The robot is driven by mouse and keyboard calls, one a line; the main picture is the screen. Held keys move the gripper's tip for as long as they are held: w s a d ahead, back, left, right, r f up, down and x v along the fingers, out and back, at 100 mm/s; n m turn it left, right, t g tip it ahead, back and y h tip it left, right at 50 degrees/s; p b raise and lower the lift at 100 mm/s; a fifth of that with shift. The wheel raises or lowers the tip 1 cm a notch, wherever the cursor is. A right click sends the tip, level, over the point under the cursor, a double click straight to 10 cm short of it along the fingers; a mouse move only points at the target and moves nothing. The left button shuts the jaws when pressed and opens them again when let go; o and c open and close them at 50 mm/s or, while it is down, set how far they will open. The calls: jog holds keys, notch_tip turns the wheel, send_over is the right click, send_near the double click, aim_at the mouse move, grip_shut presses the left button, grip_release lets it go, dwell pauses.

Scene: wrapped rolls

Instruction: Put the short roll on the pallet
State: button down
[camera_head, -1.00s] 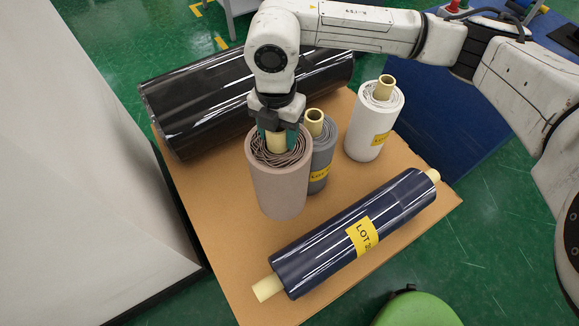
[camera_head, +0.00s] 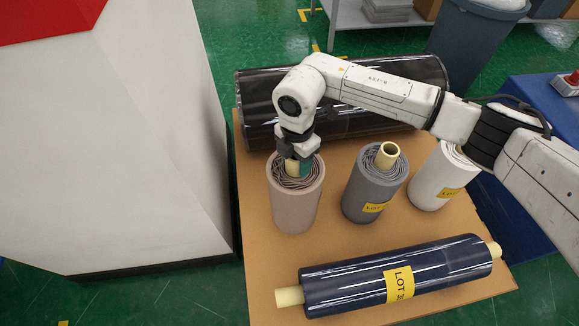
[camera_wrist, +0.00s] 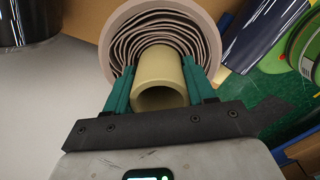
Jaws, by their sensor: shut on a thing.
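My gripper (camera_head: 298,166) is shut on the pale core (camera_wrist: 160,78) of an upright taupe roll (camera_head: 294,207), one of the shorter rolls. In the wrist view its green fingers sit on both sides of the core, with the layered roll end (camera_wrist: 160,28) beyond. The taupe roll stands upright over the left part of a flat brown board (camera_head: 262,270). I cannot tell whether its base touches the board. No slatted pallet is clearly visible.
A grey roll (camera_head: 373,190) and a white roll (camera_head: 432,180) stand to the right. A long navy roll (camera_head: 350,290) lies in front, a large black roll (camera_head: 360,120) behind. A tall pale block (camera_head: 130,150) stands left. A blue surface (camera_head: 535,110) is at right.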

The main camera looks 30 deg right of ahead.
jog(key=shift+w+a+f, duration=0.3)
jog(key=shift+w+f, duration=0.05)
jog(key=shift+f, duration=0.2)
jog(key=shift+w+a+f, duration=0.3)
jog(key=shift+f, duration=1.8)
jog(key=shift+c, duration=1.9)
grip_release()
notch_tip(320, 180, up, 12)
